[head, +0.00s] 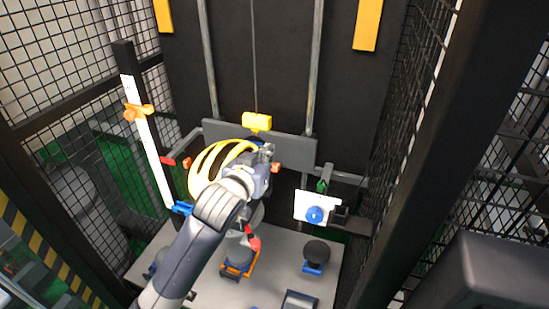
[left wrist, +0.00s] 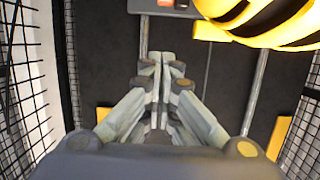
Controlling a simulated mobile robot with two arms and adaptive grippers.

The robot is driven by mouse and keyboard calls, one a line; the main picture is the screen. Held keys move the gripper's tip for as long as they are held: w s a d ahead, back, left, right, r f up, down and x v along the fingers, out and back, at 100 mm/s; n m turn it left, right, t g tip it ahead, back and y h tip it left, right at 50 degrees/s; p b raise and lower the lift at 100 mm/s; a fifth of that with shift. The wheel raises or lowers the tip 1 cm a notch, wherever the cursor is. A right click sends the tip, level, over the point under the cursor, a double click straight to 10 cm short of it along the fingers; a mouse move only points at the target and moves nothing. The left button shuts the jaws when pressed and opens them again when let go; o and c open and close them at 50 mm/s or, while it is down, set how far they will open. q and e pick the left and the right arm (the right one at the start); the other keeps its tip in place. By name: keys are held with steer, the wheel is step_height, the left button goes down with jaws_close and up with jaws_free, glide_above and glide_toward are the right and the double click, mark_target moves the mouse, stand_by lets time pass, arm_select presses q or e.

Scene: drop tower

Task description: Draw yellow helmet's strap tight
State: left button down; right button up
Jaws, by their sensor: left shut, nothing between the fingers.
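The yellow helmet (head: 205,165), with open slots in its shell, shows in the head view just left of my left gripper (head: 267,153), partly hidden by my wrist. In the left wrist view the helmet (left wrist: 262,22) fills the top right corner, with dark slots between yellow ribs. My left gripper's fingers (left wrist: 162,62) are together and hold nothing. They look apart from the helmet's shell. The strap cannot be made out in either view. My right gripper is not in view.
A yellow block (head: 257,122) hangs on a cable before the grey crossbar. A white scale with an orange slider (head: 138,112) stands left. A white panel with a blue knob (head: 314,215) is right. A black-topped item (head: 317,252) stands on the grey base plate (head: 205,285). Mesh walls flank both sides.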

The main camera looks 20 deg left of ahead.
arm_select(q)
steer(key=p, duration=0.1)
glide_above(275, 169)
steer(key=f, duration=0.3)
steer(key=s+f+p, duration=0.1)
steer(key=f, duration=0.1)
steer(key=shift+f, duration=0.3)
steer(key=shift+w, duration=0.1)
steer(key=shift+f, duration=0.1)
step_height(275, 169, down, 4)
steer(key=shift+b, duration=1.2)
steer(key=shift+r, duration=0.2)
